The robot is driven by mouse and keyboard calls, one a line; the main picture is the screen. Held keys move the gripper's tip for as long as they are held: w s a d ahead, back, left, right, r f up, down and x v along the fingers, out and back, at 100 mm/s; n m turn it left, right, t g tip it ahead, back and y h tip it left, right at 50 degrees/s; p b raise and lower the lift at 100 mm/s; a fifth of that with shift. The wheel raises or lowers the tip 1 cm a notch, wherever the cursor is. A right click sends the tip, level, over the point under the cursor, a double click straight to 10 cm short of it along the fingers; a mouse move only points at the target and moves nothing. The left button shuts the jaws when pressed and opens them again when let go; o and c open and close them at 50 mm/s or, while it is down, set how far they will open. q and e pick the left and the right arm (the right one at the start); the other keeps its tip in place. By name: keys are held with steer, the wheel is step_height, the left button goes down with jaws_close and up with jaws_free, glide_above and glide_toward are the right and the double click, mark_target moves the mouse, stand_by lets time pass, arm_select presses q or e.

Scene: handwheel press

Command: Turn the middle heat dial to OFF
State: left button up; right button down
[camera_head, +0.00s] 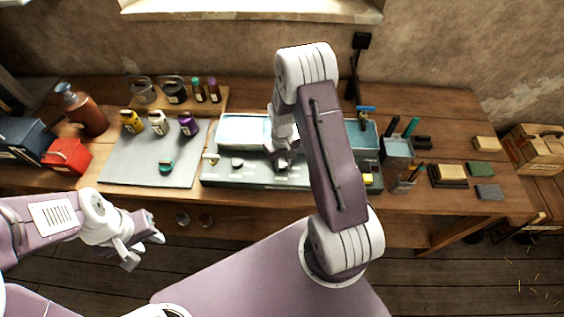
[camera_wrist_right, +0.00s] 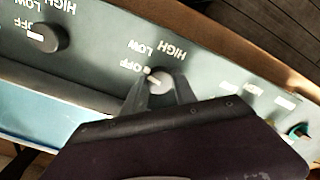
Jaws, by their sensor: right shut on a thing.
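The grey heat panel (camera_head: 250,178) runs along the front of the pale blue-topped unit on the bench. In the right wrist view its OFF, LOW and HIGH labels appear upside down. The middle dial (camera_wrist_right: 158,82) sits between the fingers of my right gripper (camera_wrist_right: 159,90), which is shut on it. A pale mark on it faces the upper left, towards the OFF label; its exact setting is hard to tell. My right gripper also shows in the head view (camera_head: 283,163), hiding this dial. My left gripper (camera_head: 143,250) is open and empty, in front of the bench.
Another dark dial (camera_wrist_right: 45,38) has its white mark by its OFF label. A grey mat (camera_head: 135,170) with small bottles lies further left. Cups with tools (camera_head: 397,150) stand to the right.

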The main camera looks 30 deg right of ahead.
mark_target(282, 164)
steer(key=shift+n, duration=0.8)
steer(key=shift+w, duration=0.1)
steer(key=c, duration=1)
jaws_free()
step_height(282, 164, up, 9)
steer(key=shift+b, duration=0.7)
